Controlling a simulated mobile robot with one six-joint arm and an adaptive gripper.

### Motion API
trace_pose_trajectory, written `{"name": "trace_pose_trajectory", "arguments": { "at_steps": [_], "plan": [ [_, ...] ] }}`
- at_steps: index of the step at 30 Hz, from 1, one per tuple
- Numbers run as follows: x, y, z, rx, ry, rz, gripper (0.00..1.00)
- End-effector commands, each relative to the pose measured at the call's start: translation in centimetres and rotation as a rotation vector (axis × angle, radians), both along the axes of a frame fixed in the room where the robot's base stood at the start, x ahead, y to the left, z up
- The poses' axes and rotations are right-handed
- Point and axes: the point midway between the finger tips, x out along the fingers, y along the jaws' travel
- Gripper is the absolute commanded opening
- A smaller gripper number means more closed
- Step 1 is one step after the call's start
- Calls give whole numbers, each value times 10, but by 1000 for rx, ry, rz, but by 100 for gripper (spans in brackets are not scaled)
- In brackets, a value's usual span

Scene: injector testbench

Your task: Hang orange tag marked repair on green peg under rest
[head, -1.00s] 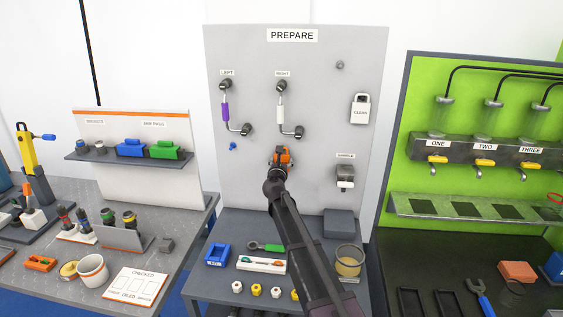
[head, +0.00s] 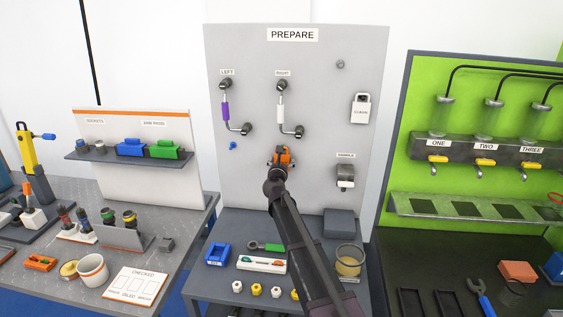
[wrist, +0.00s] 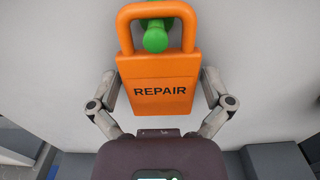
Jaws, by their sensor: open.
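The orange tag marked REPAIR (wrist: 160,75) is upright against the grey board in the wrist view. Its handle loop (wrist: 126,30) surrounds the green peg (wrist: 155,38), whose round end shows inside the loop. My gripper (wrist: 160,105) is open, with one finger on each side of the tag; whether the fingertips touch it is hard to tell. In the head view the tag (head: 287,157) is a small orange patch at the end of my arm, below the right-hand fitting. My gripper (head: 280,160) hides part of it there, and the peg is hidden.
The PREPARE board (head: 310,70) carries a white tag marked CLEAN (head: 361,110) and a dispenser (head: 345,178) to the right. Below, a grey bench holds a blue tray (head: 217,254), a green-ended tool (head: 265,247) and a beaker (head: 349,262). The board around my gripper is mostly clear.

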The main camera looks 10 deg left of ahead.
Motion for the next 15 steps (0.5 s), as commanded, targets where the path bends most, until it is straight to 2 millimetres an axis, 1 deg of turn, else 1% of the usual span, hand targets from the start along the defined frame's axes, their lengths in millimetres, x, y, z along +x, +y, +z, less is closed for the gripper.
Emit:
{"name": "trace_pose_trajectory", "arguments": {
  "at_steps": [5,8,11,15],
  "plan": [
    [-7,0,0,0,0,0,100],
    [-16,0,0,0,0,0,100],
    [-28,0,0,0,0,0,100],
    [-50,0,0,0,-1,1,100]
  ]
}}
